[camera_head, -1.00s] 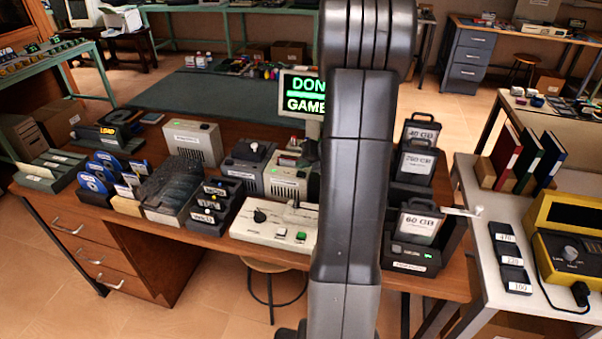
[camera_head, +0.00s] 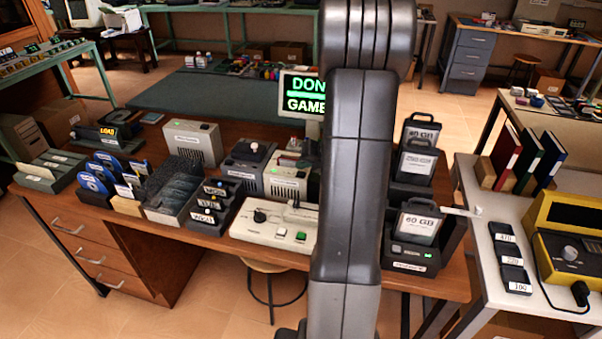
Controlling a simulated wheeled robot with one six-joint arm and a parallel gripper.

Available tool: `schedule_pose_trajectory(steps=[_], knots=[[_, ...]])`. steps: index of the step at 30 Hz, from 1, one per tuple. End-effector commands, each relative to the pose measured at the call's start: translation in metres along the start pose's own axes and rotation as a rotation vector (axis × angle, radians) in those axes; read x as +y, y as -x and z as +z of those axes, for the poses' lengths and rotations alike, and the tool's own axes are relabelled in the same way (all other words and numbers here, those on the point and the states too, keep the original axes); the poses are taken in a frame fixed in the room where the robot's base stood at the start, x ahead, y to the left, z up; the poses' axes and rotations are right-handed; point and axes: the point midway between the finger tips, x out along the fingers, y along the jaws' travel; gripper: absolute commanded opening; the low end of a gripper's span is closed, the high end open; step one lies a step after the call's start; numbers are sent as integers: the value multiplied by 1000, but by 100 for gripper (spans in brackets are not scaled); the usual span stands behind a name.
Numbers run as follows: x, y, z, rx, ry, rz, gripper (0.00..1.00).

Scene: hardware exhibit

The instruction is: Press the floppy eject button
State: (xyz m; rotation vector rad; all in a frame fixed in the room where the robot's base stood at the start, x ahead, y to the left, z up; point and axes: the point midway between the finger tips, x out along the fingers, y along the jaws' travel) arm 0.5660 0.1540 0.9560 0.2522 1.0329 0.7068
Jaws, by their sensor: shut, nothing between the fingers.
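My dark arm rises through the middle of the head view and covers part of the wooden desk (camera_head: 180,262). My gripper is not visible; the arm hides whatever lies behind it. A beige drive-like unit (camera_head: 285,184) with a small green light stands just left of the arm, partly covered. Another beige box (camera_head: 192,142) with a label stands further left. The labels are too small to read, so I cannot tell which unit carries the floppy eject button.
A beige panel (camera_head: 262,230) with a black knob and green and white buttons lies at the desk front. A monitor (camera_head: 302,92) shows green and white text. Disk trays (camera_head: 100,178) stand left. Labelled drive cartridges (camera_head: 418,225) stand right of my arm. A white side table (camera_head: 481,240) adjoins.

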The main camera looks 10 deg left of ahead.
Motion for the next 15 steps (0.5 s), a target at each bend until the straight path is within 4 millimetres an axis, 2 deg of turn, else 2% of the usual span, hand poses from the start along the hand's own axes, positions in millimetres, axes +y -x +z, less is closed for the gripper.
schedule_pose_trajectory(steps=[15], knots=[[-4,-5,-4,0,0,0,0]])
